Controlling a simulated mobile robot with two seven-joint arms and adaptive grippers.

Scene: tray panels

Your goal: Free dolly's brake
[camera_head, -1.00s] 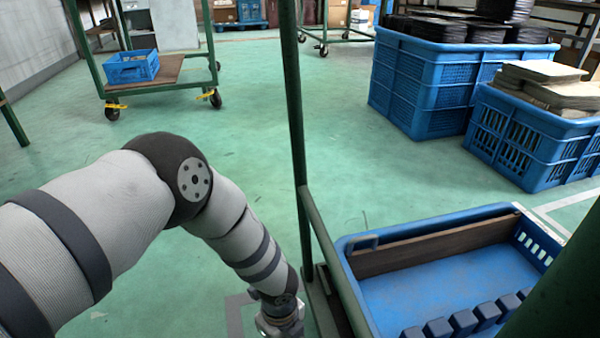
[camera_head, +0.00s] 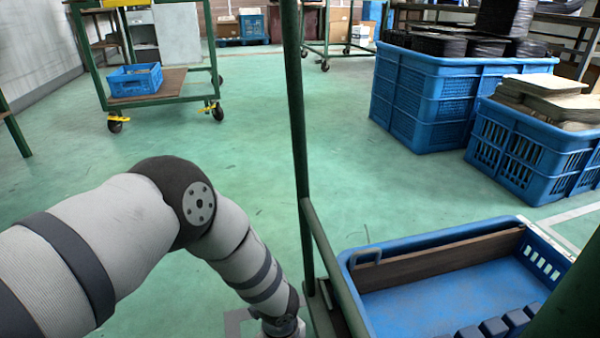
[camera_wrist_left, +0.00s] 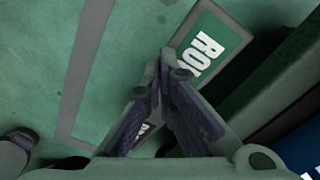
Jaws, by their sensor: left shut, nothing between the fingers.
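A green-framed dolly (camera_head: 293,120) stands close in front with a blue tray (camera_head: 440,238) on it. I cannot make out its brake in either view. My left arm reaches down on the left of the dolly's green post; its gripper is below the head view's bottom edge. In the left wrist view my left gripper (camera_wrist_left: 166,68) is shut and empty, its fingertips meeting over a green sign with white letters (camera_wrist_left: 208,48). A green frame part (camera_wrist_left: 275,90) runs to the right of the fingers, apart from them in the picture. My right gripper is not in view.
A green cart (camera_head: 160,99) with yellow pedals at its casters and a small blue bin (camera_head: 135,80) stands at the back left. Large blue crates (camera_head: 420,100) stand at the right. The green floor between is clear. A grey line (camera_wrist_left: 85,70) marks the floor.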

